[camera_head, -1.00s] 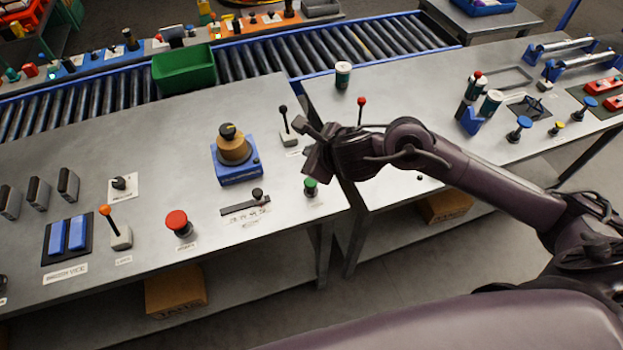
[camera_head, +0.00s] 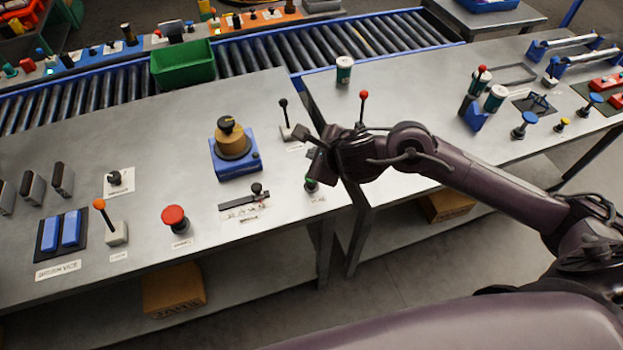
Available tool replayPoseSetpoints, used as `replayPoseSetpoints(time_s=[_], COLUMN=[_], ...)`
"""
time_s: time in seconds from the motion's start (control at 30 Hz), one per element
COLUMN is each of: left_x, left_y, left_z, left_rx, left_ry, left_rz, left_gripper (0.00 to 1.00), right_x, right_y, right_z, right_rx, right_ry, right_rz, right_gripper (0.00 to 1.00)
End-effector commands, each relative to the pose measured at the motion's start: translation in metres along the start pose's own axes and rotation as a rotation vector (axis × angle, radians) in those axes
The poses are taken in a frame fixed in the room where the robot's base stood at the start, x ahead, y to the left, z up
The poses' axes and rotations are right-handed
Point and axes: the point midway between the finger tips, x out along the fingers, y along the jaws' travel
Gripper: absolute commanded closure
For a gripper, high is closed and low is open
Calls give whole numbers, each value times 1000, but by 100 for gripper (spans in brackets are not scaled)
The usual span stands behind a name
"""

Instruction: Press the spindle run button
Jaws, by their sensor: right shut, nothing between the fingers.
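A small green button (camera_head: 310,183) on a dark base stands at the front right corner of the left table, with a label I cannot read. A red mushroom button (camera_head: 174,217) stands further left on the same table. My left gripper is not in view.
A black-knobbed lever (camera_head: 286,120) stands just behind my right gripper, and a red-knobbed lever (camera_head: 363,105) stands behind my wrist. A slider (camera_head: 245,199) and a blue-based rotary knob (camera_head: 236,160) lie to the left. A roller conveyor (camera_head: 280,55) runs behind.

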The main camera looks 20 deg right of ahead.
Motion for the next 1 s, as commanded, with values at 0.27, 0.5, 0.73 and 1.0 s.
replayPoseSetpoints(time_s=[0.27,0.5,0.73,1.0], left_x=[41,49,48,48], left_y=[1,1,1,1], left_z=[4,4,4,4], left_rx=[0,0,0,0], left_ry=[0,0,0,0], left_rz=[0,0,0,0], left_gripper=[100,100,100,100], right_x=[32,36,36,36], right_y=[22,26,26,26], right_z=[-23,-26,-26,-26], right_rx=[0,1,1,1], right_ry=[0,0,0,0], right_rz=[-1,-1,-1,-1], right_gripper=[100,100,100,100])
